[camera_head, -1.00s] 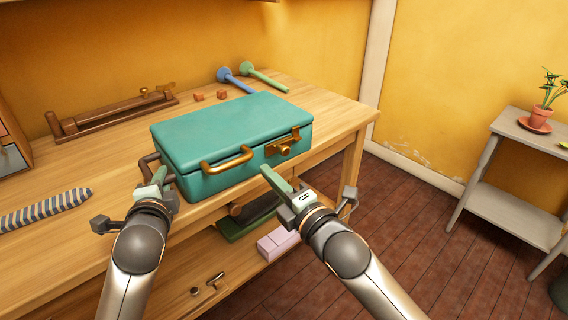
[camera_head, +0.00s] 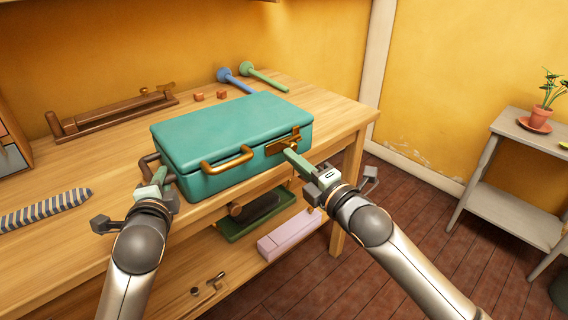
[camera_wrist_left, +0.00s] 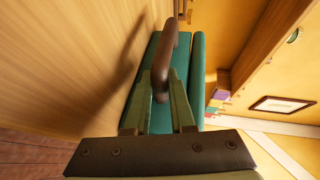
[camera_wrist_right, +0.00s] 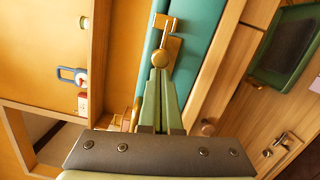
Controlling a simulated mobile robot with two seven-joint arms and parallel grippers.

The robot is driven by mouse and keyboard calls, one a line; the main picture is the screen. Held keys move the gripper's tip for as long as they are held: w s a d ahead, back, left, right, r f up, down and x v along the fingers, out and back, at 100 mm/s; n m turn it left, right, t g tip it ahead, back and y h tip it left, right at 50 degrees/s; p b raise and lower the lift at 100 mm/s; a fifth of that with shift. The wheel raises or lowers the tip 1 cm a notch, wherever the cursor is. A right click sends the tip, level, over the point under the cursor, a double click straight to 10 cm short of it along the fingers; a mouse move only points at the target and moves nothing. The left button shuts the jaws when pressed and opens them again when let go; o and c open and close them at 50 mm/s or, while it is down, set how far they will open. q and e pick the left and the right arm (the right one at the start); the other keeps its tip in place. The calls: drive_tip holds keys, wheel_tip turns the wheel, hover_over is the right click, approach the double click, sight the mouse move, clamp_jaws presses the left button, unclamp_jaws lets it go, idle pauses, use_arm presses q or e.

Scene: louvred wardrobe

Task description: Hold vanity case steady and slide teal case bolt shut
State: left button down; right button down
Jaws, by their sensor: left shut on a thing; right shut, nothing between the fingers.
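The teal vanity case (camera_head: 225,130) lies flat on the wooden bench with its lid down. A brass front handle (camera_head: 228,161) and a brass bolt (camera_head: 283,143) are on its front. My left gripper (camera_head: 160,174) is shut on the brown side handle (camera_wrist_left: 163,62) at the case's left end. My right gripper (camera_head: 288,153) is shut and empty, its fingertips at the bolt's round knob (camera_wrist_right: 160,58). In the right wrist view the tips are right by the knob; I cannot tell whether they touch. The fingers hide the knob in the head view.
A striped tie (camera_head: 45,209) lies on the bench (camera_head: 100,160) left of the case. A brown wooden rack (camera_head: 110,115), two small blocks and blue and green long-handled items are behind it. A green tray (camera_head: 255,217) and a pink box (camera_head: 290,232) are on the shelf below.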

drive_tip(key=shift+w+d, duration=0.2)
drive_tip(key=shift+d, duration=0.15)
drive_tip(key=s+d, duration=0.2)
drive_tip(key=s, duration=0.9)
drive_tip(key=shift+s+f, duration=0.25)
drive_tip(key=shift+f, duration=0.2)
